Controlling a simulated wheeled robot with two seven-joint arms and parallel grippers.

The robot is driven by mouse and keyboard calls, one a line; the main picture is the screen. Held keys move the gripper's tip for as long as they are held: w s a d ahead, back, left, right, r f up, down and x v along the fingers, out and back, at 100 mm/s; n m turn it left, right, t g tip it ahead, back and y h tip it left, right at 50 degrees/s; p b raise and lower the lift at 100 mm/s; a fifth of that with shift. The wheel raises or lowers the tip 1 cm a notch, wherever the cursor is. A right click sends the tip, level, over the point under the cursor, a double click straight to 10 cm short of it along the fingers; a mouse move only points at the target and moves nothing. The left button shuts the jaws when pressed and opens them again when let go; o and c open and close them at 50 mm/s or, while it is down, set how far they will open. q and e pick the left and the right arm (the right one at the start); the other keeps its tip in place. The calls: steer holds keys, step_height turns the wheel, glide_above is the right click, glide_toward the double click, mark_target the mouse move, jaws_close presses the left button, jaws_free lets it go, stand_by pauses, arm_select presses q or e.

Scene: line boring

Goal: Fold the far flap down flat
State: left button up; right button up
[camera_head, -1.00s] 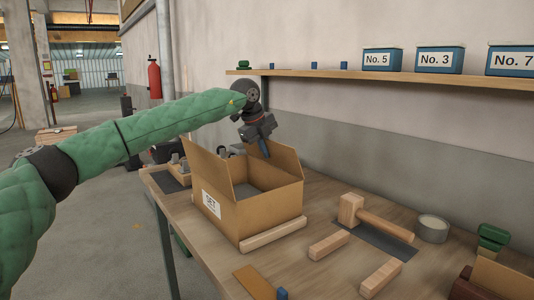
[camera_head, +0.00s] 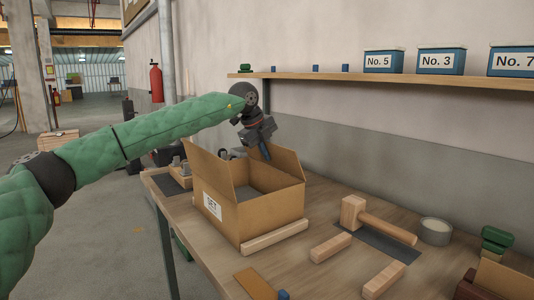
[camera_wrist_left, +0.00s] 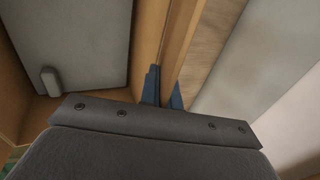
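The cardboard box (camera_head: 270,212) with a white label stands open on the workbench. Its left flap (camera_head: 208,168) stands up, and its far flap (camera_head: 287,163) stands up at the back right. My left gripper (camera_head: 265,151) is at the top of the far flap, its blue fingers pointing down. In the left wrist view, the fingers (camera_wrist_left: 163,88) are close together, one on each side of a thin cardboard strip, the far flap (camera_wrist_left: 184,38). The box's grey inside (camera_wrist_left: 75,45) shows to the left. My right gripper is in neither view.
The workbench (camera_head: 305,275) also carries wooden blocks (camera_head: 331,247), a mallet (camera_head: 353,212) and a grey round tin (camera_head: 435,231) right of the box. A wooden strip (camera_head: 275,237) lies against the box's front. A wall shelf (camera_head: 340,78) runs behind.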

arm_select(q)
steer(key=o, duration=0.4)
steer(key=v, duration=0.7)
steer(key=shift+a+r, duration=0.15)
steer(key=shift+r, duration=0.2)
